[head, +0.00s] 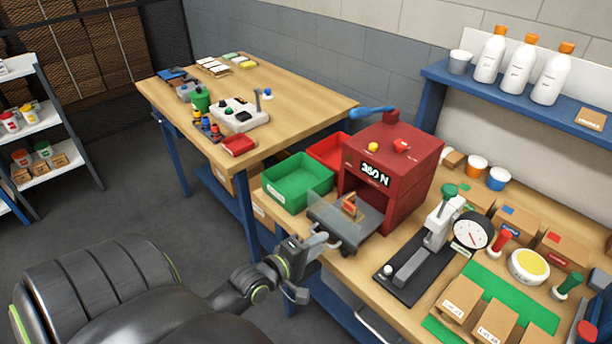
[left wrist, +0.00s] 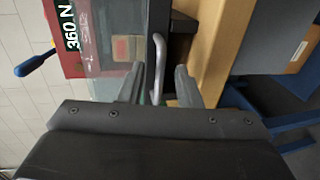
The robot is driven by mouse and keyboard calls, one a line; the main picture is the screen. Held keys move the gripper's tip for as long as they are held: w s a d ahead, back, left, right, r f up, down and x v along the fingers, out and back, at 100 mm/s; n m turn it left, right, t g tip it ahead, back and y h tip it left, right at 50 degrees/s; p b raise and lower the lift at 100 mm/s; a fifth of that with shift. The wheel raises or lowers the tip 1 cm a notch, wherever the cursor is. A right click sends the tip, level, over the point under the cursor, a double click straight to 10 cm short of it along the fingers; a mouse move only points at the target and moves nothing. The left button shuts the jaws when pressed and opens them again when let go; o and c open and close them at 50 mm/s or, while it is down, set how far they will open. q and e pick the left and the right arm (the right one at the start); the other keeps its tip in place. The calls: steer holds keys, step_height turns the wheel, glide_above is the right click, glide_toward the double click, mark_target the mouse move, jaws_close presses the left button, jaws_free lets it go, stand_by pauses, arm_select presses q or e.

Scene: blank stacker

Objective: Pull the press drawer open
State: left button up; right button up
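The red press (head: 405,165) with a "360 N" display stands on the wooden bench. Its grey drawer (head: 366,222) sticks out of the front opening, with a small wooden and red piece (head: 350,206) on it and a clear panel at its front. My left gripper (head: 314,250) is at the drawer's front. In the left wrist view its two fingers (left wrist: 160,86) are apart, one on each side of the pale handle bar (left wrist: 159,60), with gaps showing. The press (left wrist: 66,30) shows there at upper left. My right gripper is in neither view.
Green (head: 298,182) and red (head: 330,150) bins stand left of the press. A lever press with a dial gauge (head: 472,232) and cartons are to its right. Open floor (head: 160,220) lies in front of the benches.

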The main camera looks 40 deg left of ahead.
arm_select(q)
steer(key=v, duration=1.7)
steer(key=shift+a+b, duration=0.15)
steer(key=shift+b, duration=0.15)
steer(key=shift+s, duration=0.1)
steer(key=s+a+f+m+g+y, duration=0.1)
steer(key=s+a+f+m+g, duration=0.1)
steer(key=f, duration=0.8)
steer(key=s+a+f+m+g+y, duration=0.1)
steer(key=a+f+m+g, duration=0.15)
steer(key=f, duration=0.75)
steer(key=s+a+f+m+g+y, duration=0.1)
steer(key=s+a+f+m+g, duration=0.15)
steer(key=f, duration=0.65)
steer(key=s+d+f+m+g, duration=0.3)
steer(key=s+d+f+m, duration=0.1)
steer(key=f, duration=0.5)
steer(key=s+d+f+m+g+h, duration=0.1)
steer(key=s+d+f+m+g, duration=0.3)
steer(key=s+d+f, duration=0.3)
step_height(320, 180, down, 3)
steer(key=shift+s+r+m, duration=0.15)
steer(key=shift+s+m, duration=0.55)
steer(key=shift+s, duration=0.45)
